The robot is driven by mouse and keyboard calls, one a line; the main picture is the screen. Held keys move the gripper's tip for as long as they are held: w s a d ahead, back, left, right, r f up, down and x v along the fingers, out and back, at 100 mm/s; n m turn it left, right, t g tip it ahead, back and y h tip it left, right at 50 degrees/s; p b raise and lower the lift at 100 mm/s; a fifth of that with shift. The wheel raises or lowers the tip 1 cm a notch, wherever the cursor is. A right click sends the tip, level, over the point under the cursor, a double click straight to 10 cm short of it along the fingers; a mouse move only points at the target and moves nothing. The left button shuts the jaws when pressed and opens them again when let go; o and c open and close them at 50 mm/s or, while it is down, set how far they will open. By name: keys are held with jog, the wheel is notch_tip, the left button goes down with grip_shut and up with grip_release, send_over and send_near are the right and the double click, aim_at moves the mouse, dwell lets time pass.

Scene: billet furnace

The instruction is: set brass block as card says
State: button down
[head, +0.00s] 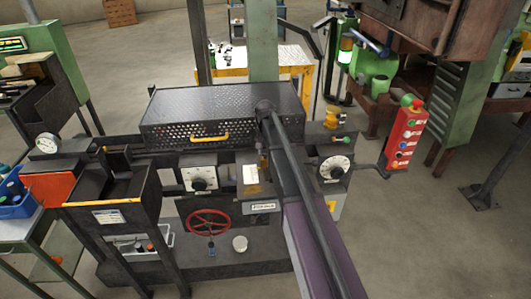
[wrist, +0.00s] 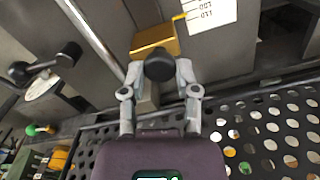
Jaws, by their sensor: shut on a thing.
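The brass block (wrist: 156,40) shows in the wrist view just beyond my fingertips, with a round black knob (wrist: 159,65) in front of it. My gripper (wrist: 158,76) has its two fingers closed on either side of this knob. A white scale plate (wrist: 211,12) with printed numbers, among them 100 and 110, lies beside the block, and a thin yellow pointer reaches from the block's side towards it. In the head view a white plate (head: 251,173) shows on the bench front; its print is too small to read. My arm hides most of the gripper there.
A perforated black cover (head: 222,118) with a yellow handle lies behind the bench front. Dials (head: 200,179) (head: 335,168) flank the plate. A red handwheel (head: 208,223) is below and a red button box (head: 404,134) at the right. In the wrist view a black-knobbed lever (wrist: 45,67) is near.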

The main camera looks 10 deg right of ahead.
jog(key=shift+c, duration=1.8)
grip_release()
jog(key=shift+s, duration=0.1)
